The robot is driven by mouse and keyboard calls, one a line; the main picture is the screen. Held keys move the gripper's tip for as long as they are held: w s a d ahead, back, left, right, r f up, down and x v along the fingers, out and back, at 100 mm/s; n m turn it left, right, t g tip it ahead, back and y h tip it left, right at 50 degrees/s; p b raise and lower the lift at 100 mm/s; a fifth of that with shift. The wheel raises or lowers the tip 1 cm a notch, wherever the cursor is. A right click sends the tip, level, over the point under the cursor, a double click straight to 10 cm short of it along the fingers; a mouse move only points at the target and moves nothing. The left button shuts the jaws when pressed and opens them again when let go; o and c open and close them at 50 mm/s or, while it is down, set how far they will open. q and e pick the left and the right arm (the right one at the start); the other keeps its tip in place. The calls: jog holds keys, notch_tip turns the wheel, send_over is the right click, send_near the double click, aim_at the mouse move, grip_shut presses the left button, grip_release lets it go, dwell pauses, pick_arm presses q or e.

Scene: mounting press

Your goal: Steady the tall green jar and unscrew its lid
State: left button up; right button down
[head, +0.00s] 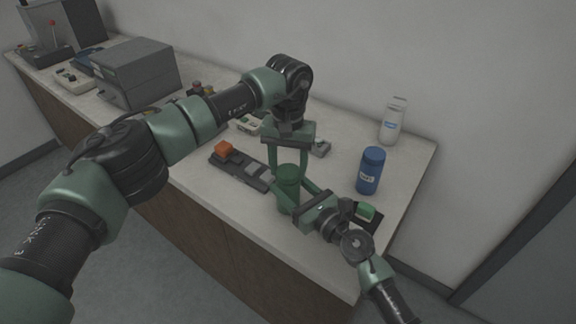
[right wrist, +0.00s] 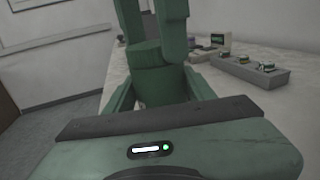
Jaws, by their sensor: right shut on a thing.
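The tall green jar (head: 286,197) stands upright near the counter's front edge, its round green lid (head: 289,172) on top. The lid also shows in the right wrist view (right wrist: 147,53). My right gripper (head: 297,194) is shut on the jar's body from the right, one finger along each side. My left gripper (head: 288,163) points down from above, its two fingers apart on either side of the lid. Whether those fingers press on the lid cannot be made out. The right wrist view shows my right fingers flanking the jar (right wrist: 160,88) and the left fingers above it.
A blue bottle (head: 370,171) and a white bottle (head: 391,122) stand at the right. A green-topped item (head: 365,211) sits close by my right wrist. A grey box (head: 135,72) stands back left.

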pick_arm(q)
jog(key=shift+c, duration=0.8)
jog(key=n, duration=1.9)
jog(key=shift+r+n, duration=0.1)
jog(key=shift+n, duration=0.2)
jog(key=n, duration=0.3)
jog(key=shift+n, duration=0.4)
jog(key=n, duration=0.6)
pick_arm(e)
jog(key=shift+d, duration=0.1)
pick_arm(q)
jog(key=n, duration=2.4)
jog(key=shift+r, duration=0.1)
